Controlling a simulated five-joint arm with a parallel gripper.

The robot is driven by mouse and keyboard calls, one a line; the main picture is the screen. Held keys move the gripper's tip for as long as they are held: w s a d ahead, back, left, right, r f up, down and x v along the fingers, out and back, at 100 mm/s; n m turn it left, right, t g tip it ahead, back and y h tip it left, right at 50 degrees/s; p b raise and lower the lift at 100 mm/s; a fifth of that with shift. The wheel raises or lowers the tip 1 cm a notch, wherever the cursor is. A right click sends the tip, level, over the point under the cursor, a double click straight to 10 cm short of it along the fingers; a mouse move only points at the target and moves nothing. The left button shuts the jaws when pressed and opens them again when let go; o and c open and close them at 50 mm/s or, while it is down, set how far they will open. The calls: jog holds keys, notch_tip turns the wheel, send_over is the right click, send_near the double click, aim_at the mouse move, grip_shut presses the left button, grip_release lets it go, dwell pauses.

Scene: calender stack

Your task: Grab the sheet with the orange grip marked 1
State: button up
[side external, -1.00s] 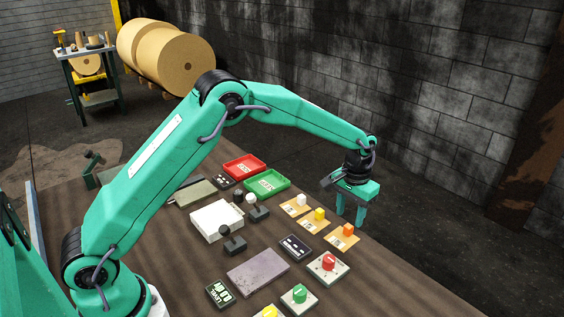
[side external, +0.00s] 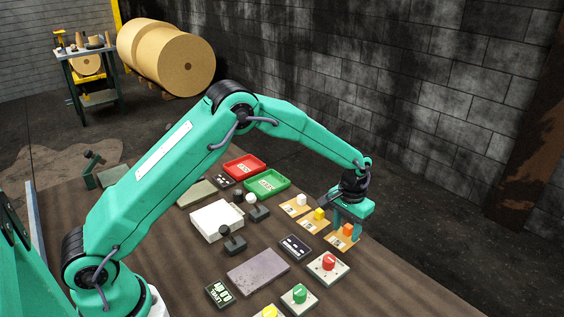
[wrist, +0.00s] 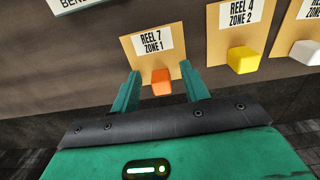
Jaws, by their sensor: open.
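The sheet with the orange grip (side external: 342,240) is a tan card at the right end of a row of cards on the table. In the wrist view its label reads "REEL 7 ZONE 1" on the tan card (wrist: 151,44), and the orange grip (wrist: 161,82) is at its near edge. My gripper (wrist: 162,83) is open, with one green finger on each side of the orange grip and gaps visible between. In the side external view my gripper (side external: 347,231) is low over this sheet, partly hiding it. Whether the fingers touch the card is unclear.
Beside it lie the sheet with the yellow grip (side external: 315,219), labelled "REEL 4 ZONE 2", and the sheet with the white grip (side external: 297,206). A red button box (side external: 328,266), a green tray (side external: 267,182) and a red tray (side external: 245,166) are also on the table.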

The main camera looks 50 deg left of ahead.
aim_at(347, 228)
jog(key=shift+c, duration=0.4)
grip_shut()
jog(key=shift+r, duration=0.15)
jog(key=shift+r, duration=0.45)
notch_tip(347, 228, up, 3)
jog(key=shift+d+r, duration=0.1)
jog(key=shift+r, duration=0.05)
jog(key=s+d+r, duration=0.6)
jog(key=s+d, duration=0.1)
jog(key=d, duration=0.1)
jog(key=shift+s+d+r, duration=0.25)
jog(key=shift+s+d, duration=0.05)
jog(key=shift+s, duration=0.1)
